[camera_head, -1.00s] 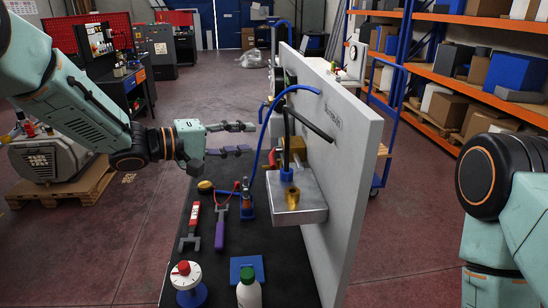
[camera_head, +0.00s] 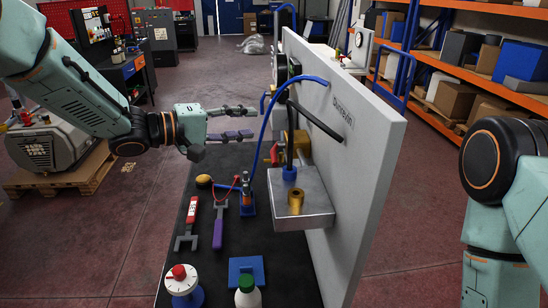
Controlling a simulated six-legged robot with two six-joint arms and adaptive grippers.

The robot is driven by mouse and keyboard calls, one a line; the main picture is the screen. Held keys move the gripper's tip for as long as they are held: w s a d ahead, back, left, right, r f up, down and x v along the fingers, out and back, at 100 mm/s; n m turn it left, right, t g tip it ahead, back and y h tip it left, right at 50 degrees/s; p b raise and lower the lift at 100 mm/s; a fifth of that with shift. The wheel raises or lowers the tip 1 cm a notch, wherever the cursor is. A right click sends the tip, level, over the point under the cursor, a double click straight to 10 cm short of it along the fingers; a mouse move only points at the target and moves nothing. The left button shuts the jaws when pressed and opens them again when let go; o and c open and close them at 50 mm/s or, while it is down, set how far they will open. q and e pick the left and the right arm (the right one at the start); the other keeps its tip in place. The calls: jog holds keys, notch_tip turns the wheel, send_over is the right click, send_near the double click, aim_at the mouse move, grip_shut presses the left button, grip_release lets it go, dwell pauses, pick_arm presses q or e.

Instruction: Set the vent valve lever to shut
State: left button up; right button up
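A grey upright panel (camera_head: 355,170) stands on the black table. On its left face is a brass valve body (camera_head: 297,143), with a red part (camera_head: 274,154) showing beside it. A long black bar (camera_head: 315,121) slants across the panel above the valve. I cannot tell for sure which of these is the vent valve lever, nor its setting. My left gripper (camera_head: 253,122) is open and empty, its fingers pointing right toward the panel, left of the valve and apparently apart from it. My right gripper is outside the view; only part of the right arm shows.
A blue hose (camera_head: 262,130) arches in front of the valve, and a metal block (camera_head: 302,205) juts from the panel.

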pick_arm(q)
jog(key=f+b, duration=0.1)
jog(key=f, duration=0.1)
jog(key=b, duration=0.8)
send_near(275, 156)
jog(key=w+d+f, duration=0.2)
jog(key=x, duration=0.7)
jog(key=shift+d+r+b, duration=0.15)
jog(key=shift+r+b, duration=0.1)
jog(key=shift+b, duration=0.15)
jog(key=shift+s+r, duration=0.15)
jog(key=shift+s, duration=0.05)
jog(key=shift+w+d, duration=0.1)
jog(key=shift+w, duration=0.05)
jog(key=c, duration=0.4)
grip_shut()
